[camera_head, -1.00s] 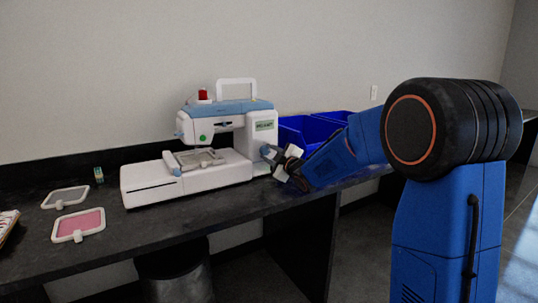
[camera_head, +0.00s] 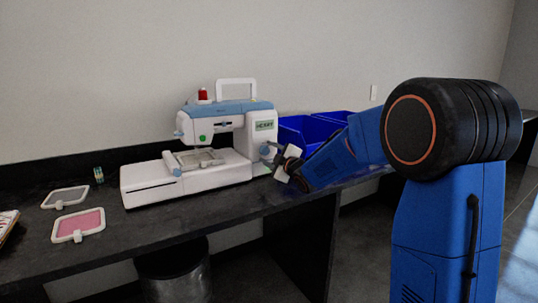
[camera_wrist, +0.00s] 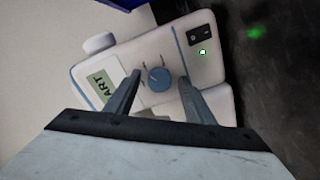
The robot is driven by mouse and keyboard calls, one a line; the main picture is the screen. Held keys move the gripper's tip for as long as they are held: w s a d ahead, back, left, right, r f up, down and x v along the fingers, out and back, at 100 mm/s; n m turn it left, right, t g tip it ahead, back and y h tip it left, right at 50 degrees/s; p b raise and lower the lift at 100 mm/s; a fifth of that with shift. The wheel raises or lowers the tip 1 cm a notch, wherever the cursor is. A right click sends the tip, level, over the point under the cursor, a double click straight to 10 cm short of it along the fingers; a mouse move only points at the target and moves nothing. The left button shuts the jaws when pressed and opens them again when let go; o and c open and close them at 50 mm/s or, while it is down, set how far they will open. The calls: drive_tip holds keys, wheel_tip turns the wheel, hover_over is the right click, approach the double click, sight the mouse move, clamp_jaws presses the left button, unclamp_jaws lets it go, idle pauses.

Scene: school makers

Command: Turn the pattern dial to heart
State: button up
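The white and blue embroidery machine (camera_head: 210,178) stands on the dark bench. Its pattern dial (camera_wrist: 159,78) is a round blue knob with a pale pointer line and small marks around it. It also shows in the head view (camera_head: 265,150). Beside it, the display (camera_wrist: 104,88) shows letters ending in "ART"; in the head view the small text (camera_head: 264,126) looks like "HEART". My gripper (camera_wrist: 160,77) is open, with one finger on each side of the dial and visible gaps to it. In the head view my gripper (camera_head: 276,154) is at the machine's right end.
Blue bins (camera_head: 303,131) stand behind and right of the machine. A pink-filled hoop (camera_head: 78,224), a grey-filled hoop (camera_head: 65,197) and a small spool (camera_head: 99,175) lie at the left. A black switch (camera_wrist: 200,35) sits near a green light (camera_wrist: 202,52).

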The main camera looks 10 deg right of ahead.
drive_tip(key=shift+s, duration=0.1)
drive_tip(key=v, duration=1.7)
drive_tip(key=shift+s, duration=0.1)
